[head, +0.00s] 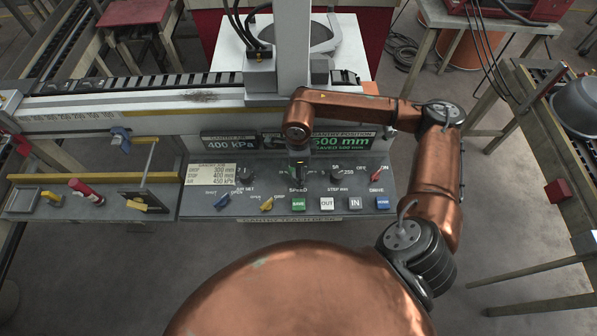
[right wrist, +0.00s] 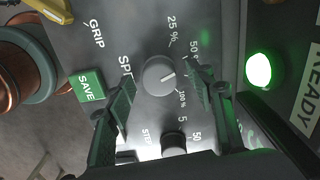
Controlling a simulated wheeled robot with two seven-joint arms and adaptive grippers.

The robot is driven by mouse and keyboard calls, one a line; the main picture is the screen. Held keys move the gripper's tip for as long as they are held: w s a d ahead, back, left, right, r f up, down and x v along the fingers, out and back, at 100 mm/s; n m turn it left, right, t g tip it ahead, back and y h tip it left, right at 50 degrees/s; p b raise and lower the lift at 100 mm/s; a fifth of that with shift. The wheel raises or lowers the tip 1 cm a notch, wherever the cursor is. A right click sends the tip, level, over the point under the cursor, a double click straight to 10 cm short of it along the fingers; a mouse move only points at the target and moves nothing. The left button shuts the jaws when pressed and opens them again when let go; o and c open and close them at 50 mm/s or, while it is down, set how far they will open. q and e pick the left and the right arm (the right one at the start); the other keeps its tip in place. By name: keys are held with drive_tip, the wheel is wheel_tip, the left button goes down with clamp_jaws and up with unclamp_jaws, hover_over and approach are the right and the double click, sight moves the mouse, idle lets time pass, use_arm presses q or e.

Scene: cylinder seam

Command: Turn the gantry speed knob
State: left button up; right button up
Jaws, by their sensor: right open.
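The gantry speed knob (right wrist: 159,75) is a round grey knob with a white pointer line, in the middle of the right wrist view. The line points right, toward the stretch between the 50 % and 100 % marks. My right gripper (right wrist: 161,80) is open, with one finger on each side of the knob and a visible gap to it. In the head view my right gripper (head: 298,170) points down at the control panel (head: 360,207) above the SPEED label and largely hides the knob. My left gripper is not in view.
The STEP knob (right wrist: 174,143) sits close beside the speed knob. A green SAVE button (right wrist: 87,85) and a lit green lamp (right wrist: 258,69) are also near. Blue and yellow levers (head: 222,201) stand left on the panel, and a red DRIVE switch (head: 383,173) right.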

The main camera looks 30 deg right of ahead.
drive_tip(key=shift+r, duration=0.2)
wheel_tip(320, 180, up, 12)
drive_tip(key=shift+f, duration=0.2)
idle(0.7)
